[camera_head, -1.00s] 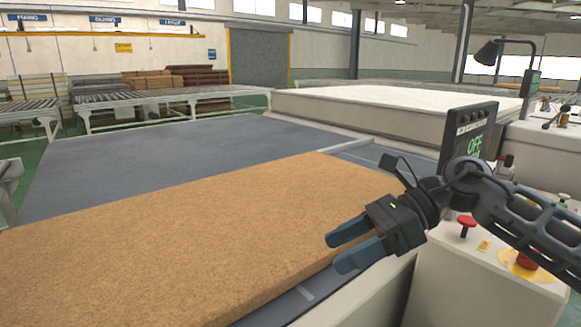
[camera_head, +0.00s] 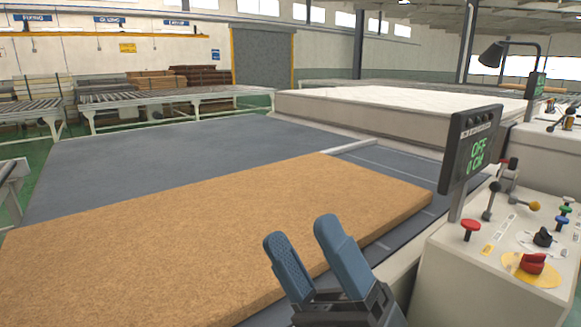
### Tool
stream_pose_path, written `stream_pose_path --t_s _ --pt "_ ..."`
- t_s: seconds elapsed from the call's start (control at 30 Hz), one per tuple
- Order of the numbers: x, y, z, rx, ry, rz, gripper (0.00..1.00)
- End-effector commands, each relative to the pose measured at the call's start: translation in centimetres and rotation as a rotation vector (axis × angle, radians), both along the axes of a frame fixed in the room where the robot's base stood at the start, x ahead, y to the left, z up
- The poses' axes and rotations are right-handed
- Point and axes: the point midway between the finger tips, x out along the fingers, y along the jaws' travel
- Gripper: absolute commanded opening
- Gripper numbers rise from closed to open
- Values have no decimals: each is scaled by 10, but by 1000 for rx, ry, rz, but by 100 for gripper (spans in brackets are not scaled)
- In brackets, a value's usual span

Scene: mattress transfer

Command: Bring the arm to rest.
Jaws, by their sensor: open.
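My gripper (camera_head: 303,255) is at the bottom middle, its two blue-grey fingers pointing up and apart. It is open, with nothing between the fingers. It shows in front of the near edge of a tan fibre slab (camera_head: 200,220). I cannot tell whether it touches the slab. The slab lies flat on the grey conveyor bed (camera_head: 150,150). The rest of my arm is below the picture.
At the right stands a control panel (camera_head: 480,265) with a red mushroom button (camera_head: 471,229), levers and a red rotary switch (camera_head: 533,263). A white mattress (camera_head: 400,100) lies beyond the bed. Roller tables (camera_head: 150,97) stand at the back left.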

Motion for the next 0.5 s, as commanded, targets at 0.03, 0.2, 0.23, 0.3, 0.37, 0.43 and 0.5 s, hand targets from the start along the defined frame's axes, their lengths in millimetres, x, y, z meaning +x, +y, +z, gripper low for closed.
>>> stream_pose_path --t_s 0.03,0.2,0.23,0.3,0.37,0.43,0.5 --pt "-7 -6 -8 60 70 5 66" --pt "-29 -32 -38 246 293 16 66" --pt "-33 -36 -45 276 333 17 66" --pt "-45 -47 -60 345 424 19 66" --pt "-56 -56 -74 402 502 21 66" --pt "-70 -67 -91 466 595 22 66" --pt "-86 -78 -107 527 685 21 66"
